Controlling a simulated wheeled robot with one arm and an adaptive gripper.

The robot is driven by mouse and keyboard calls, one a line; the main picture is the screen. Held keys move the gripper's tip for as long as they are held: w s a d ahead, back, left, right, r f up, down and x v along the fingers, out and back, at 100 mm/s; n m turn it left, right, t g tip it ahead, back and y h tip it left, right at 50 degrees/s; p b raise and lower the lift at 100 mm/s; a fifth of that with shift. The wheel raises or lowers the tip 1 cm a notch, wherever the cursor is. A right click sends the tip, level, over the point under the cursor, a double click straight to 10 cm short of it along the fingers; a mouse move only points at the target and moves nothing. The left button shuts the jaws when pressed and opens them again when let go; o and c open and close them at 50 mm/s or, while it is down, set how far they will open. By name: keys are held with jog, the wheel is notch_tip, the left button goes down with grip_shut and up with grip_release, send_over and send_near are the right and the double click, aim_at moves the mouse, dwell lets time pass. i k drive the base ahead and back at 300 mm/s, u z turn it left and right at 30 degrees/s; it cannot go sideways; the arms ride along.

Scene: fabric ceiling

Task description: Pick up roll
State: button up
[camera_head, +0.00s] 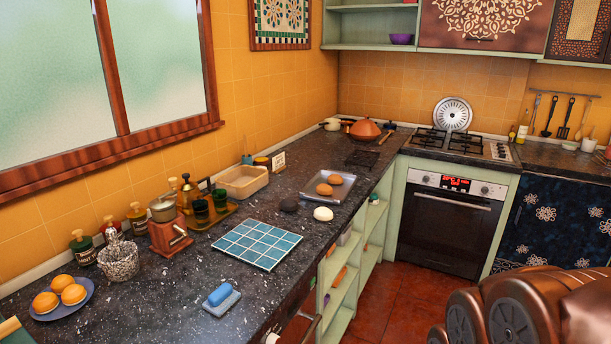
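Two brown, rounded things that look like bread rolls lie on a grey metal tray (347,195) on the dark countertop. The nearer roll (324,189) is left of and in front of the farther roll (335,179). They sit close together; I cannot tell whether they touch. My gripper's fingers do not show in the head view. Copper-coloured links of my arm fill the lower right corner, well apart from the rolls.
In front of the tray lie a white round item (323,214) and a dark one (288,205). The stove (461,144) stands beyond. Red floor is open at right.

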aim_at(335, 179)
jog(key=k, duration=0.35)
jog(key=z, duration=0.55)
jog(key=i, duration=1.75)
jog(key=u, duration=1.25)
jog(key=i, duration=0.7)
jog(key=u, duration=0.75)
